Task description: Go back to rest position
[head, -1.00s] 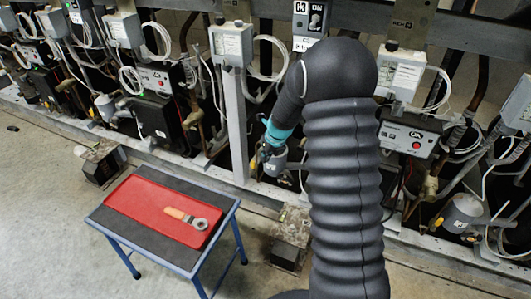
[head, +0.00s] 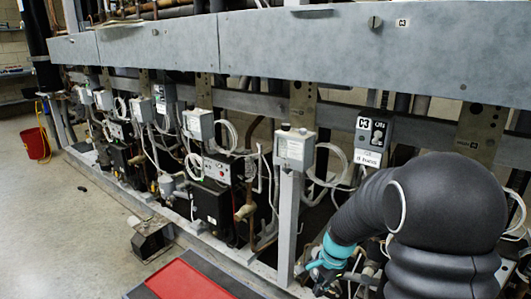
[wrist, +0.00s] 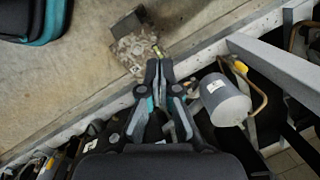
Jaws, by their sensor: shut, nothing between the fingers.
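My gripper (wrist: 158,66) is shut and empty in the wrist view, its fingers together over the rack's base rail. In the head view my gripper (head: 314,268) shows small and partly hidden at the lower right, its teal band in front of the compressor rack. My arm's black sleeved links fill the lower right of the head view and hide part of the rack behind them.
A grey cylinder (wrist: 224,100) stands close to the right of my gripper. A grey post (head: 288,225) rises left of it. A red mat (head: 190,281) shows at the bottom edge. A red bucket (head: 36,144) stands far left. Open floor (head: 60,230) lies left.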

